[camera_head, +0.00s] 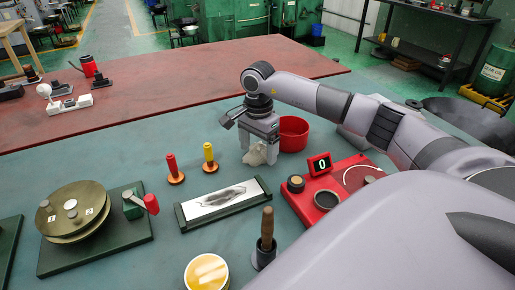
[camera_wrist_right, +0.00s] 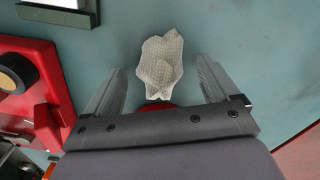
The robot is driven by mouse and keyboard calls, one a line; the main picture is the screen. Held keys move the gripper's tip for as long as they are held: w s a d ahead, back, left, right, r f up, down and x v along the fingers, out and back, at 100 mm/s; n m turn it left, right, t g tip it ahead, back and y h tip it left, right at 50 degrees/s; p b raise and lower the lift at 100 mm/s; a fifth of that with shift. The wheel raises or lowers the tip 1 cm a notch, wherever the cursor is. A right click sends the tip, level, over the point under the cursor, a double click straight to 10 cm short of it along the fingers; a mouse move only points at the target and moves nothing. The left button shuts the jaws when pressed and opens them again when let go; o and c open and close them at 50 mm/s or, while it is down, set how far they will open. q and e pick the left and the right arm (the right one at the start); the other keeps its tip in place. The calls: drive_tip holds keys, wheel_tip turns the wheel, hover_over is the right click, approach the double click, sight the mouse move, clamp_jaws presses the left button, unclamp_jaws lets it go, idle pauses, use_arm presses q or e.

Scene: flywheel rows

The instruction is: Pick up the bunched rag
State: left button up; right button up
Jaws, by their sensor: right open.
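The bunched rag (camera_head: 256,156) is a small crumpled pale cloth on the blue-green table top. It also shows in the right wrist view (camera_wrist_right: 160,62), ahead of and between my fingers. My right gripper (camera_head: 261,148) is over the rag from above, with its fingers on either side of it. In the right wrist view, my right gripper (camera_wrist_right: 160,85) is open, with clear gaps between the rag and both fingers. Part of the rag is hidden by the gripper in the head view. My left gripper is not in view.
A red bowl (camera_head: 294,133) stands right beside the right gripper. Red and yellow handled tools (camera_head: 174,171) stand to the left. A flywheel (camera_head: 73,211) sits further left.

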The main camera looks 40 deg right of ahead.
drive_tip(key=shift+f, duration=0.35)
drive_tip(key=c, duration=1.1)
drive_tip(key=shift+r, duration=0.15)
drive_tip(key=shift+c, duration=0.2)
wheel_tip(320, 180, up, 14)
drive_tip(key=r, duration=0.1)
wheel_tip(320, 180, up, 4)
drive_tip(key=p, duration=0.1)
hover_over(258, 144)
drive_tip(key=shift+r+p, duration=0.4)
drive_tip(key=shift+r, duration=0.05)
